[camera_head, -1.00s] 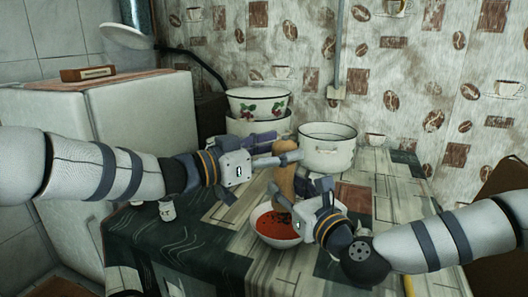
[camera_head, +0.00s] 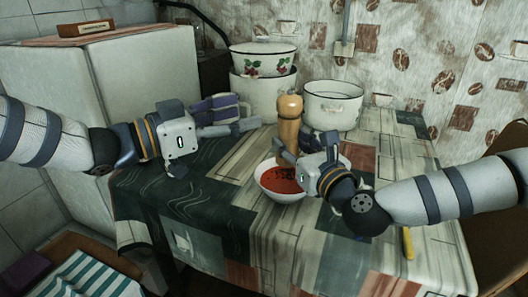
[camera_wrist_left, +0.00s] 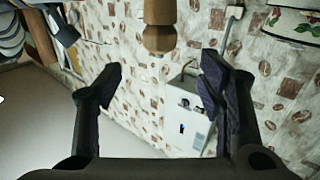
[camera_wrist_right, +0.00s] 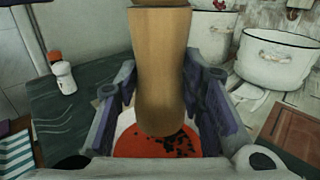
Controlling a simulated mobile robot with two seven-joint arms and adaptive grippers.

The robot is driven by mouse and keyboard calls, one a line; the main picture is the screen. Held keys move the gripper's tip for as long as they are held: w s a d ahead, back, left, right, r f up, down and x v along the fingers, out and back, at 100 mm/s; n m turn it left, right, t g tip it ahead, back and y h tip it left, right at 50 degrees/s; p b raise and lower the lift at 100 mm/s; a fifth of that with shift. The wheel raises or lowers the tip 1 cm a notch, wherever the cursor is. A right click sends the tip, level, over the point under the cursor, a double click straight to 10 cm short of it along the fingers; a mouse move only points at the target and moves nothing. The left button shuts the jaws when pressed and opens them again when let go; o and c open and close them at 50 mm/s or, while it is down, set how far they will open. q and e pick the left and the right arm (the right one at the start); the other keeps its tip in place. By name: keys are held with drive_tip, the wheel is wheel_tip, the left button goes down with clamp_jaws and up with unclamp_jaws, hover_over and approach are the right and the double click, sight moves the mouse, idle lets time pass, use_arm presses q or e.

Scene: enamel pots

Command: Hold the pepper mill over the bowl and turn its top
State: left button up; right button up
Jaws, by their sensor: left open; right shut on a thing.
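The wooden pepper mill (camera_head: 289,122) stands roughly upright over the white bowl (camera_head: 277,196) of red soup with dark specks. My right gripper (camera_head: 296,148) is shut on the mill's lower body. In the right wrist view the mill (camera_wrist_right: 160,65) sits between the fingers, above the soup in the bowl (camera_wrist_right: 124,121). My left gripper (camera_head: 249,114) is open and empty, left of the mill's top and apart from it. In the left wrist view the mill's rounded top (camera_wrist_left: 159,38) shows beyond the open fingers, between their lines.
A white pot (camera_head: 332,106) stands behind the mill to the right. Stacked enamel pots (camera_head: 264,93) stand behind it to the left. A white shaker with an orange cap (camera_wrist_right: 64,79) stands on the table's left part. The cloth (camera_head: 330,245) in front of the bowl is mostly clear.

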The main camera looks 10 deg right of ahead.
sight(282, 106)
use_arm(q)
drive_tip(key=shift+o, duration=0.2)
drive_tip(key=w+d+n+t+y, duration=0.1)
drive_tip(key=d, duration=0.2)
drive_tip(key=w+d+n+t+y, duration=0.1)
drive_tip(key=d+t, duration=0.1)
drive_tip(key=d, duration=0.2)
drive_tip(key=w+d+n+t, duration=0.1)
drive_tip(key=w+d, duration=0.1)
drive_tip(key=d, duration=0.2)
drive_tip(key=shift+n+t+y, duration=0.4)
drive_tip(key=shift+c, duration=0.4)
drive_tip(key=c, duration=1.1)
